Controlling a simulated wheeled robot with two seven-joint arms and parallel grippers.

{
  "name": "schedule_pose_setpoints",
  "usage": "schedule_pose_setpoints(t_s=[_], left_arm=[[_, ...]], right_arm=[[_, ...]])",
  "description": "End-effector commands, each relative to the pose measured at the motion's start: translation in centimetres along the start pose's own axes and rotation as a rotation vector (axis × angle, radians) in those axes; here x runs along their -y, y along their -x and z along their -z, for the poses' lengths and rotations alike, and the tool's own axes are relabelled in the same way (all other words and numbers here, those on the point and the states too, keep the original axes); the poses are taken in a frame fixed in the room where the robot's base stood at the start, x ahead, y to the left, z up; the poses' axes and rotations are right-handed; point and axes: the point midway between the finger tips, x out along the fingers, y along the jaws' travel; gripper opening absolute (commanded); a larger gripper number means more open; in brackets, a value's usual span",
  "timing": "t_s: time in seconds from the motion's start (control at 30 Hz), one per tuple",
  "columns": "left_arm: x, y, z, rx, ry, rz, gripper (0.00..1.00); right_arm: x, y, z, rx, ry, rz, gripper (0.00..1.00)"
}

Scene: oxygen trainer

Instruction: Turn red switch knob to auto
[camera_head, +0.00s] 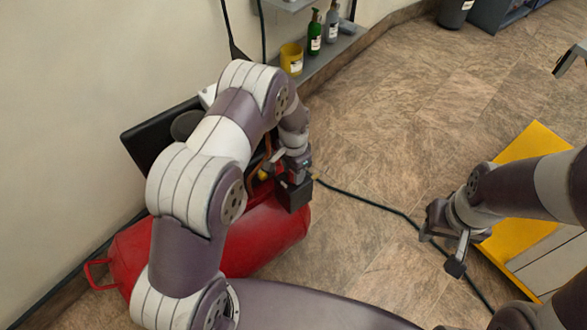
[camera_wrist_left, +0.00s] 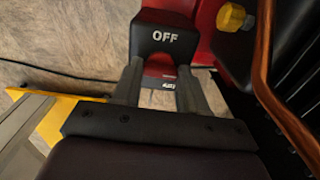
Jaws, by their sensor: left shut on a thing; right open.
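In the left wrist view a black switch box (camera_wrist_left: 163,38) carries a white OFF label on its upper face. The red switch knob (camera_wrist_left: 160,70) shows just below that label, between the two fingers of my left gripper (camera_wrist_left: 160,84). The fingers are shut on the knob. Small lettering under the knob is partly hidden and too small to read. My right gripper (camera_head: 447,254) is open and empty, far to the right.
A black hose (camera_head: 375,201) crosses the floor. A green bottle (camera_head: 314,36) and a yellow container (camera_head: 291,60) stand by the wall. A copper pipe (camera_wrist_left: 264,70) runs close beside the left gripper.

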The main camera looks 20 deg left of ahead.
Motion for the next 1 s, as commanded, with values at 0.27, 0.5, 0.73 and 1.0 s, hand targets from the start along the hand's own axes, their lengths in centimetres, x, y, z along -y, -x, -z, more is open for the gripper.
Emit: schedule_pose_setpoints(t_s=[0.27, 0.5, 0.73, 1.0], left_arm=[[0.1, 0.1, 0.1, -0.003, -0.004, 0.002, 0.12], [0.0, 0.1, 0.1, -0.002, -0.003, 0.002, 0.68], [0.0, 0.4, 0.1, -0.002, -0.003, 0.002, 0.68], [0.1, 6.7, 0.1, -0.005, -0.003, 0.004, 0.68]], right_arm=[[0.0, 0.0, 0.0, 0.0, 0.0, 0.0, 0.43], [0.0, 0.0, 0.0, 0.0, 0.0, 0.0, 0.43], [0.0, 0.1, 0.0, 0.0, 0.0, 0.0, 0.43], [0.0, 0.9, 0.1, 0.0, 0.0, 0.0, 0.43]])
